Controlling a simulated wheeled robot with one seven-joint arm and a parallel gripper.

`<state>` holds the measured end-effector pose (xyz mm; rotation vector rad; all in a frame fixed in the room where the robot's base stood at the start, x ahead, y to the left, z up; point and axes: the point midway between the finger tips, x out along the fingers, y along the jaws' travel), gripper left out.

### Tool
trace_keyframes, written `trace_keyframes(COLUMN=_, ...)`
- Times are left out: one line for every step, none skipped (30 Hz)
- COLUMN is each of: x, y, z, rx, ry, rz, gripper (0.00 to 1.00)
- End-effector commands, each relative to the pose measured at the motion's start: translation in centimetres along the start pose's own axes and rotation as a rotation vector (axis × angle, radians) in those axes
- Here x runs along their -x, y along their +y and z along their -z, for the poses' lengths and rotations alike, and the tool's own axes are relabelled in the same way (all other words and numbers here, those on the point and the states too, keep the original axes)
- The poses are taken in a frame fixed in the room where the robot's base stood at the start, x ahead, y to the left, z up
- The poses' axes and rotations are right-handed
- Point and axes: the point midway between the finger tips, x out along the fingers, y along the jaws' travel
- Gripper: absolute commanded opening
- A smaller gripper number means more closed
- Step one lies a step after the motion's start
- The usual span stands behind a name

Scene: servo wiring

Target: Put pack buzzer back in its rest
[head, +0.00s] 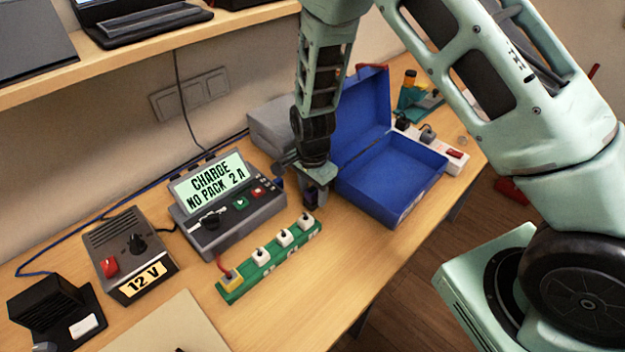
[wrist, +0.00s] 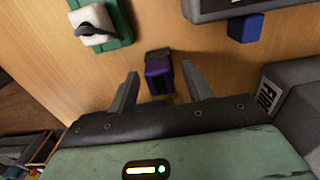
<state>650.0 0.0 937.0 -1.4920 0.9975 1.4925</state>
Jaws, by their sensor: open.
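A small dark purple block (wrist: 158,74), which looks like the pack buzzer, stands on the table in the wrist view. My gripper (wrist: 159,76) is open, with one finger on each side of the block; I cannot tell whether either touches it. In the head view my gripper (head: 315,190) points down at the table between the charger and the blue case, and mostly hides the block. A blue piece (wrist: 246,28) sits at the charger's edge in the wrist view; I cannot tell whether it is the rest.
The charger (head: 228,220) reads "CHARGE NO PACK 2 A". A green strip (head: 262,278) with several white plugs and a yellow one lies in front. An open blue case (head: 385,185) stands to the right. A 12 V supply (head: 128,255) is at left.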

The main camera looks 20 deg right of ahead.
Motion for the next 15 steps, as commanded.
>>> trace_keyframes(x=0.3, y=-0.1, z=0.0, rx=0.000, ry=0.001, rz=0.002, gripper=0.50)
trace_keyframes(x=0.5, y=-0.1, z=0.0, rx=0.000, ry=0.001, rz=0.003, gripper=0.50)
trace_keyframes(x=0.9, y=-0.1, z=0.0, rx=0.001, ry=0.001, rz=0.004, gripper=0.50)
trace_keyframes(x=1.2, y=-0.1, z=0.0, rx=0.001, ry=0.001, rz=0.004, gripper=0.50)
trace_keyframes(x=1.7, y=-0.1, z=0.0, rx=0.001, ry=0.001, rz=0.004, gripper=0.50)
trace_keyframes(x=2.4, y=-0.1, z=-0.1, rx=0.002, ry=0.001, rz=0.006, gripper=0.50)
trace_keyframes(x=2.9, y=-0.1, z=-0.1, rx=0.001, ry=0.001, rz=0.006, gripper=0.50)
trace_keyframes(x=3.6, y=-0.2, z=0.0, rx=0.002, ry=0.001, rz=0.007, gripper=0.50)
trace_keyframes(x=4.5, y=-0.2, z=-0.1, rx=0.002, ry=0.001, rz=0.007, gripper=0.50)
trace_keyframes(x=5.2, y=-0.2, z=-0.1, rx=0.002, ry=0.001, rz=0.008, gripper=0.50)
trace_keyframes(x=5.8, y=-0.1, z=-0.1, rx=0.001, ry=0.001, rz=0.006, gripper=0.50)
trace_keyframes(x=6.8, y=-0.2, z=-0.1, rx=0.002, ry=0.001, rz=0.007, gripper=0.50)
trace_keyframes(x=7.5, y=-0.2, z=-0.1, rx=0.002, ry=0.001, rz=0.007, gripper=0.50)
trace_keyframes(x=8.2, y=-0.1, z=0.0, rx=0.002, ry=0.001, rz=0.007, gripper=0.50)
trace_keyframes(x=9.2, y=-0.1, z=-0.1, rx=0.002, ry=0.000, rz=0.007, gripper=0.50)
